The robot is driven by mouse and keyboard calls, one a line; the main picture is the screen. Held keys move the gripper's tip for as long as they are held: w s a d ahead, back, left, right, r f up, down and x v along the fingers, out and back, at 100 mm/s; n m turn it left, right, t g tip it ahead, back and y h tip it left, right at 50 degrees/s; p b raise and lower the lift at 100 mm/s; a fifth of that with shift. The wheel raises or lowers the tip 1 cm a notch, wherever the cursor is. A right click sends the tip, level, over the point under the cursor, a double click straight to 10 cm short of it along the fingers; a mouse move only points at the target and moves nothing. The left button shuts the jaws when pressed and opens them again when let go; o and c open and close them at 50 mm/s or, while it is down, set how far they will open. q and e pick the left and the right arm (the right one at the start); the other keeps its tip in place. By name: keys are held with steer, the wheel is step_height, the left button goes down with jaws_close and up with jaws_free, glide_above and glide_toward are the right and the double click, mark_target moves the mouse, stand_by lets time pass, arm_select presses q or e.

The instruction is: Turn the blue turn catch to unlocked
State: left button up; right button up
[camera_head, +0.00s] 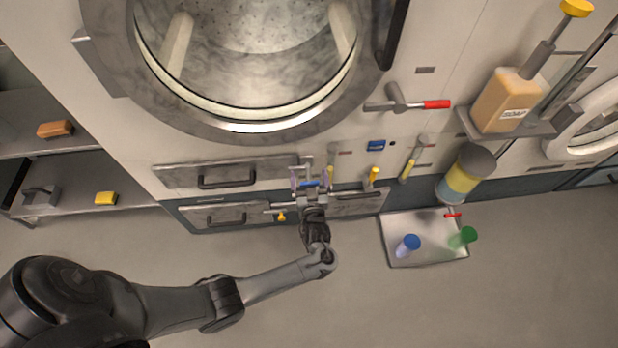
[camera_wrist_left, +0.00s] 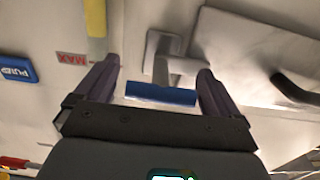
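The blue turn catch (camera_wrist_left: 160,94) has a blue grip on a grey stem and a square grey mount on the machine's front. In the wrist view the blue grip lies crosswise between the two fingers of my left gripper (camera_wrist_left: 160,90). The fingers are apart, one beside each end of the grip; I cannot tell whether either touches it. In the head view my left gripper (camera_head: 312,182) is up against the panel below the drum, with the blue grip (camera_head: 311,184) just showing between its purple fingers. My right gripper is not in view.
Left of the catch is a drawer with a dark handle (camera_head: 227,180). A metal tray (camera_head: 430,256) with bottles lies on the floor. The floor at front is clear.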

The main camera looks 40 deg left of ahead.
arm_select(q)
steer(key=c, duration=0.8)
steer(key=shift+o, duration=0.2)
steer(key=shift+m, duration=0.4)
steer(key=m+p, duration=0.2)
steer(key=shift+m, duration=0.4)
steer(key=m+p, duration=0.1)
steer(key=m, duration=0.3)
steer(key=shift+m, duration=0.3)
steer(key=m+p, duration=0.1)
steer(key=m, duration=0.4)
steer(key=shift+p, duration=0.35)
steer(key=m, duration=0.4)
steer(key=shift+f, duration=0.1)
steer(key=shift+m+p, duration=0.3)
steer(key=shift+m, duration=0.2)
